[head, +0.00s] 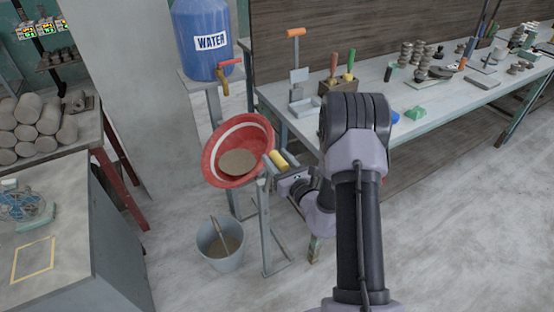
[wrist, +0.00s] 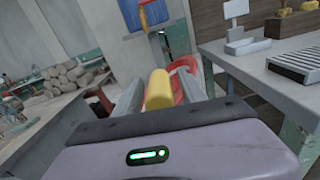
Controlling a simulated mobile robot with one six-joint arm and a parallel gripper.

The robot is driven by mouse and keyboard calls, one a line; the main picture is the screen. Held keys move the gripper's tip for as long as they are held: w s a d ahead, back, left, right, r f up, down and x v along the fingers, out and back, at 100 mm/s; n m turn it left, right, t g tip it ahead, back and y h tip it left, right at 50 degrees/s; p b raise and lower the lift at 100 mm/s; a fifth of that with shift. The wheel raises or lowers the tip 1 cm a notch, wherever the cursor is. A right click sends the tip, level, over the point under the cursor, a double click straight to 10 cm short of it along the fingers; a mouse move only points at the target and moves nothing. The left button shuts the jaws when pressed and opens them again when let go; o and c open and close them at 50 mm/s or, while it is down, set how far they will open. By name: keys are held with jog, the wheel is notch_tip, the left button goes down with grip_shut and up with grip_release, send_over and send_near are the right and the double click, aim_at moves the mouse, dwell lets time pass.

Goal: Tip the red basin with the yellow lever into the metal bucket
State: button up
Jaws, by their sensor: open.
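The red basin (head: 258,135) sits on a grey metal stand, with brown material inside. Its rim slants in the head view; I cannot tell how far it is tipped. The yellow lever (head: 278,157) sticks out at its right side. The metal bucket (head: 219,262) stands on the floor below the basin and holds brown material and a stick. My gripper (head: 283,169) is open beside the lever. In the wrist view the yellow lever (wrist: 159,88) lies between my two spread fingers (wrist: 160,84), with red basin parts (wrist: 182,66) behind it. Contact is not clear.
A blue water barrel (head: 203,45) with a tap stands behind the basin. A long workbench (head: 440,98) with tools and pots is at the right. Left are a shelf of grey clay rolls (head: 28,122) and a grey cabinet (head: 95,240). Floor at the lower right is clear.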

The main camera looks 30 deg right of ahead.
grip_shut()
dwell(1.4)
